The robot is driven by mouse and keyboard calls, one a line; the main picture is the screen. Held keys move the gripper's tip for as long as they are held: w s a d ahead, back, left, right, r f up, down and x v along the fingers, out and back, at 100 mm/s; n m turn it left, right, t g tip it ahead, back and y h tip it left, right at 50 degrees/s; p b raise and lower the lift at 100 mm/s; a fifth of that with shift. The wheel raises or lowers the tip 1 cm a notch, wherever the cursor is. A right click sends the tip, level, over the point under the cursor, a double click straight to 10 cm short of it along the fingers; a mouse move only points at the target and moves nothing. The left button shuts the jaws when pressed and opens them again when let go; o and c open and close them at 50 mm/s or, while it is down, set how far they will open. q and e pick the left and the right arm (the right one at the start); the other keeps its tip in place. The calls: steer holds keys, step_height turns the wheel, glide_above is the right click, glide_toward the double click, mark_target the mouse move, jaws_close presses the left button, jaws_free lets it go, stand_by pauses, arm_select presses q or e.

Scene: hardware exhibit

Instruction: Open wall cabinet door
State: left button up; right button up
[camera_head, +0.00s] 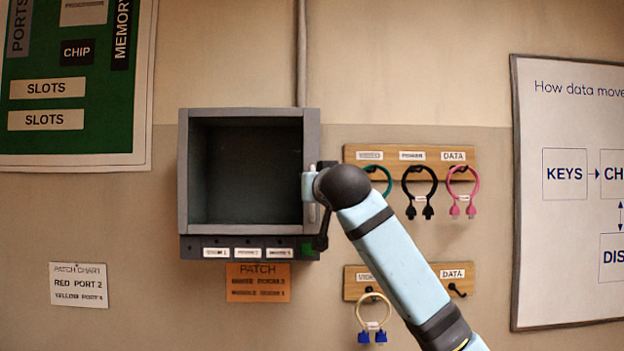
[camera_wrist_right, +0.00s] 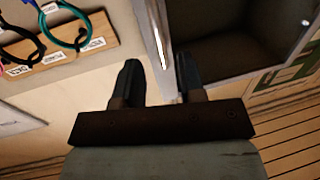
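The grey wall cabinet (camera_head: 184,170) hangs in the middle of the head view. Its front is uncovered and the dark, empty inside shows. No door panel can be made out clearly. My right gripper (camera_wrist_right: 158,75) is at the cabinet's right edge, mostly hidden behind my wrist in the head view. In the right wrist view its two dark fingers are apart, with a pale upright strip (camera_wrist_right: 158,30) at the cabinet's edge between and beyond them. I cannot tell whether the strip is the door or the side wall, or whether the fingers touch it. My left gripper is not in view.
A wooden rack (camera_head: 480,165) with several looped cables hangs close to the right of the cabinet. A lower rack (camera_head: 470,282) holds a yellow cable (camera_head: 361,318). An orange patch card (camera_head: 258,291) hangs below the cabinet.

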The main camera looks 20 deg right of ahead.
mark_target(312, 215)
steer(key=w, duration=0.2)
steer(key=w+p, duration=0.1)
steer(key=w, duration=0.2)
steer(key=shift+w+d, duration=0.25)
steer(key=shift+w, duration=0.05)
jaws_close()
